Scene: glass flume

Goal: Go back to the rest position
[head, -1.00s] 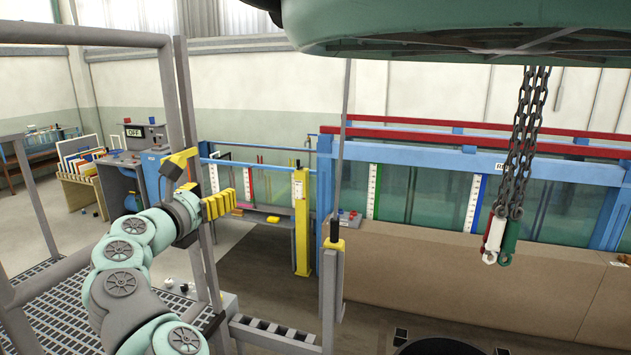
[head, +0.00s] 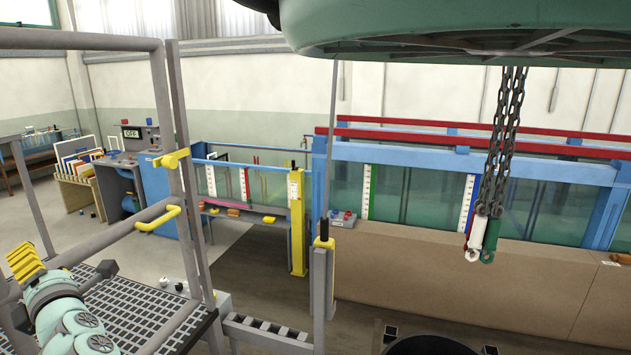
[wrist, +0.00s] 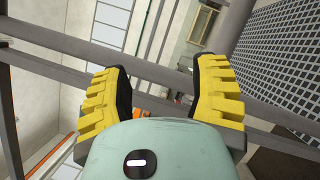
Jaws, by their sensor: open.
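My gripper (head: 24,263) has yellow ribbed fingers and shows at the lower left of the head view, over the grated platform. In the wrist view its two yellow fingers (wrist: 163,97) stand apart with nothing between them. My pale green arm comes in from the bottom left of the head view, and most of it is out of the frame.
Grey railing posts (head: 178,165) with yellow handles (head: 157,219) stand right of my gripper. The grating (head: 135,308) lies below. The glass flume (head: 425,190) runs along the right. Hanging chains (head: 500,140) carry white and green hooks.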

